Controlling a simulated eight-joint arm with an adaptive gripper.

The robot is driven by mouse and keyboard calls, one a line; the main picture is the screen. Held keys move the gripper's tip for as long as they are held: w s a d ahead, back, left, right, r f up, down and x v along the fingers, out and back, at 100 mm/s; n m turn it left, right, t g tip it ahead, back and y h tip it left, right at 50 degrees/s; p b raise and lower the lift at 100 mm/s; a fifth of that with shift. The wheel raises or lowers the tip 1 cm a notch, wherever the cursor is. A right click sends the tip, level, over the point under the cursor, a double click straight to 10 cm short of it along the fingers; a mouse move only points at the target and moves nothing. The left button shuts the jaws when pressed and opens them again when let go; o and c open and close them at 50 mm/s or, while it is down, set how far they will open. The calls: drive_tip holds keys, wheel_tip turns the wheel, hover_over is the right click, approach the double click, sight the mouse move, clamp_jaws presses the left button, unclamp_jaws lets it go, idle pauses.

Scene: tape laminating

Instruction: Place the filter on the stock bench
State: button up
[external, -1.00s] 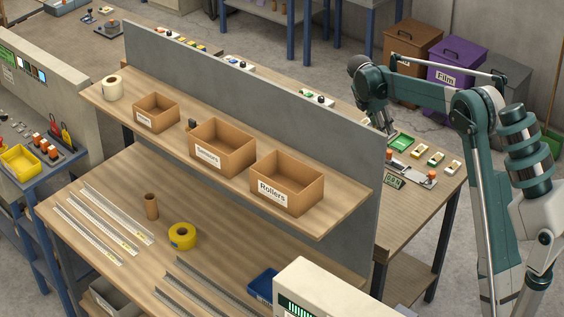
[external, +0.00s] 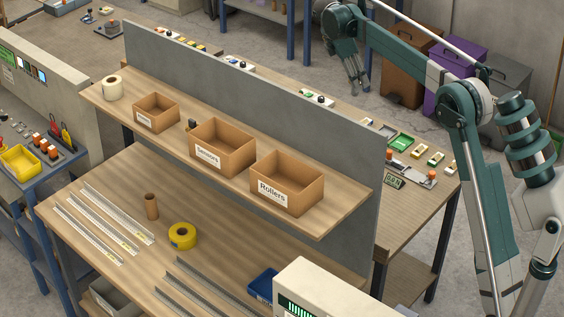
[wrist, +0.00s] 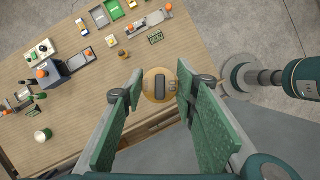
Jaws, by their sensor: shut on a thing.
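My gripper (external: 359,87) is raised above the far side of the grey partition, and its fingers point down. In the wrist view my gripper (wrist: 160,93) has its green pads on either side of a round tan piece with a dark slot (wrist: 159,85), which I take to be the filter. The pads hold it between their tips. In the external view the held piece is too small to make out. A wooden bench (wrist: 100,112) lies below the gripper in the wrist view; it also shows behind the partition (external: 424,212). I cannot tell which bench is the stock bench.
The grey partition (external: 300,122) stands between the two work surfaces. The near shelf holds a Sensors box (external: 223,146) and a Rollers box (external: 287,182). The far bench carries a green tray (external: 401,142) and several small parts. Bins stand on the floor behind.

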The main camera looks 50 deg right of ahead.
drive_tip(key=w+a+r+n+t+y+p, duration=0.1)
drive_tip(key=w+a+r+n+t+p, duration=0.35)
drive_tip(key=w+a+n, duration=0.8)
drive_tip(key=w+a+r+n+t+y+p, duration=0.15)
drive_tip(key=w+a+r+n+p, duration=0.5)
drive_tip(key=w+a, duration=0.95)
drive_tip(key=w+a+f+b, duration=0.2)
drive_tip(key=a+f, duration=0.3)
drive_tip(key=a, duration=0.4)
drive_tip(key=w+a+f+b, duration=0.2)
drive_tip(key=a+f, duration=0.2)
drive_tip(key=a, duration=0.6)
drive_tip(key=w+a+f+b, duration=0.2)
drive_tip(key=a+f, duration=0.3)
drive_tip(key=a, duration=0.4)
drive_tip(key=s+a+f+m+b, duration=0.1)
drive_tip(key=a+f+b, duration=0.2)
drive_tip(key=f, duration=0.8)
drive_tip(key=s+a+f+m+h+b, duration=0.1)
drive_tip(key=s+a+f+b, duration=0.1)
drive_tip(key=a+f+b, duration=0.2)
drive_tip(key=s+a+f+m+b, duration=0.1)
drive_tip(key=a+f, duration=0.7)
drive_tip(key=f, duration=1)
drive_tip(key=shift+s+a+f+m+g+h+b, duration=0.25)
drive_tip(key=shift+m+b, duration=0.35)
drive_tip(key=shift+b, duration=0.65)
drive_tip(key=shift+d+r, duration=0.1)
drive_tip(key=shift+r, duration=0.05)
wheel_tip(320, 180, down, 6)
